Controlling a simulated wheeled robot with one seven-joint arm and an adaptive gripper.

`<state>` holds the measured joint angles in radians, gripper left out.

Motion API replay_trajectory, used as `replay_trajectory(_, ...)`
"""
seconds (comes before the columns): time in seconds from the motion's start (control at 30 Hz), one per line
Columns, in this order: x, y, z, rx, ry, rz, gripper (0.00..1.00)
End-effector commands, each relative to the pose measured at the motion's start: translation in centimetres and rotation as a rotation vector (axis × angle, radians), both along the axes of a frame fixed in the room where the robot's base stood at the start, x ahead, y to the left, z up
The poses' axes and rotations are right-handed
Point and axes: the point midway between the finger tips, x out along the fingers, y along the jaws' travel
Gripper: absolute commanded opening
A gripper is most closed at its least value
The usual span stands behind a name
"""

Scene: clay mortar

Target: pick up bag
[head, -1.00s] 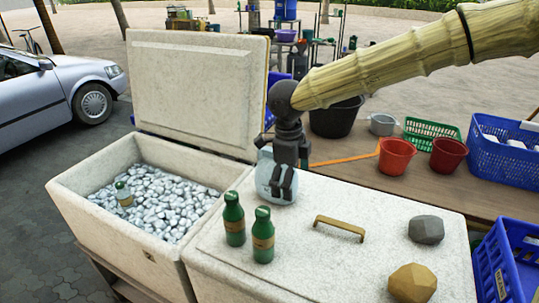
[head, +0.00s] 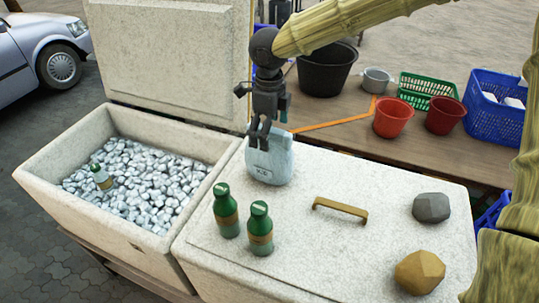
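The bag (head: 271,166) is pale blue with a dark-lettered label. It stands upright on the closed lid of the right-hand cooler (head: 330,240), near its back left corner. My gripper (head: 260,146) is dark grey and points down at the bag's top edge. Its fingertips overlap the upper left of the bag in the picture. I cannot tell whether they touch it, or whether the fingers are open or shut.
Two green bottles (head: 226,211) (head: 259,229), a brass handle (head: 341,208), a grey rock (head: 431,208) and a tan rock (head: 419,272) are on the lid. The open cooler (head: 60,206) at left holds ice and a bottle. Buckets and baskets stand on the table behind.

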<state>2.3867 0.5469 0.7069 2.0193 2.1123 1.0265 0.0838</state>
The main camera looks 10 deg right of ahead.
Motion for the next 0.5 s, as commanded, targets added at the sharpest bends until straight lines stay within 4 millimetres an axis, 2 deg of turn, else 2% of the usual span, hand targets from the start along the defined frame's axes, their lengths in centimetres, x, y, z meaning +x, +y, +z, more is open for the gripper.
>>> replay_trajectory(0.17, 0.1, 0.0, -1.2, -0.001, 0.003, -0.002, 1.0)
replay_trajectory(0.5, 0.4, 0.0, -5.0, -0.001, 0.002, -0.001, 1.0)
